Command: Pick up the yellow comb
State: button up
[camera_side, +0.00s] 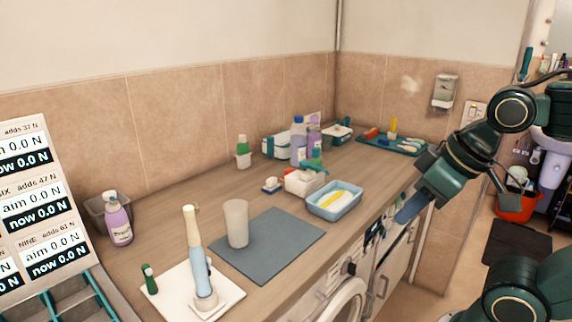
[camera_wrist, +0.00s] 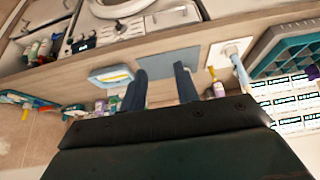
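A long, thin yellow item, apparently the yellow comb (camera_side: 336,199), lies in a light blue tray (camera_side: 352,212) near the front edge of the counter; its teeth are too small to make out. In the wrist view the yellow item (camera_wrist: 116,78) shows in the same tray (camera_wrist: 94,80), left of my fingers. My gripper (camera_side: 410,210) hangs to the right of the tray, apart from it and beyond the counter's front edge. In the wrist view my gripper (camera_wrist: 160,69) has its two dark fingers spread, with nothing held between them.
A grey mat (camera_side: 265,252) with a beige cup (camera_side: 236,223) lies left of the tray. A white box (camera_side: 303,184) and bottles (camera_side: 298,142) stand behind it. A teal tray (camera_side: 412,149) with small items, one yellow and upright, is at the back right.

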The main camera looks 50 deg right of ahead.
jog(key=shift+o, duration=1.4)
jog(key=n+g, duration=0.6)
jog(key=n, duration=1.2)
send_over(326, 206)
jog(key=shift+f, duration=7.7)
jog(key=shift+f, duration=0.1)
